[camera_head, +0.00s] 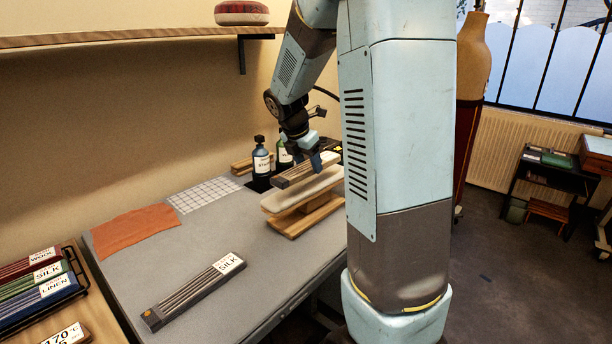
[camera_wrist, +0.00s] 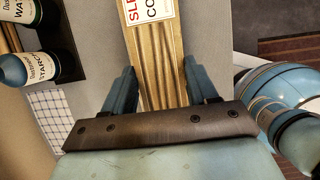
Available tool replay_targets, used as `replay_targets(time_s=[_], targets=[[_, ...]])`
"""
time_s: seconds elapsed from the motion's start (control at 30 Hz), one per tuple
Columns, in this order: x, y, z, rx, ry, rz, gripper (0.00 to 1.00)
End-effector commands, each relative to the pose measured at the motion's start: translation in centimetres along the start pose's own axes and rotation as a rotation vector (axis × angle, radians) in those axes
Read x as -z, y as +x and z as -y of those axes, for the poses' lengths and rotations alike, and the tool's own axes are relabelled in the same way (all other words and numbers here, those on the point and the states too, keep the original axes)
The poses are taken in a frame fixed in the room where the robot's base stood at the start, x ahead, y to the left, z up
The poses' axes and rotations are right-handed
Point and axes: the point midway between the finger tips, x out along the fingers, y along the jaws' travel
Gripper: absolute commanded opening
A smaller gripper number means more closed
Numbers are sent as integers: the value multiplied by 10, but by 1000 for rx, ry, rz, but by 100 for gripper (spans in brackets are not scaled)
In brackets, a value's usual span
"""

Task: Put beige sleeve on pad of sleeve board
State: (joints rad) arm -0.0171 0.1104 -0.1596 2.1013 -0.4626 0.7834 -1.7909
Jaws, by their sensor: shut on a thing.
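The beige sleeve (camera_wrist: 162,65) is a long, flat, pleated bundle with a white and red label at its far end in the wrist view. My gripper (camera_wrist: 163,88) is shut on it, with one blue finger on each side. In the head view my gripper (camera_head: 318,162) holds the sleeve (camera_head: 293,175) over the cream pad (camera_head: 284,203) of the sleeve board, roughly along its length. I cannot tell whether the sleeve touches the pad. The board's wooden base (camera_head: 305,222) stands on the grey table. My arm hides the board's right end.
A blue bottle (camera_head: 261,160) and a green bottle (camera_head: 284,155) stand behind the board. A grey silk sleeve (camera_head: 190,294) lies at the front of the table (camera_head: 240,270). An orange cloth (camera_head: 136,230) and a checked cloth (camera_head: 204,193) lie to the left.

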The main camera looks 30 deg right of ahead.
Motion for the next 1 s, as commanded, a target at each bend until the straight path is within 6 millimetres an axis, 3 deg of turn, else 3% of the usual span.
replay_targets(time_s=[0.37, 0.57, 0.93, 0.97, 1.0], targets=[[-4, 25, -11, 2, 0, 0, 26], [7, 48, -10, 1, 0, -1, 26], [9, 51, -10, 0, 0, 0, 26], [9, 51, -10, 0, 0, 0, 61], [9, 51, -10, -1, 0, 0, 64]])
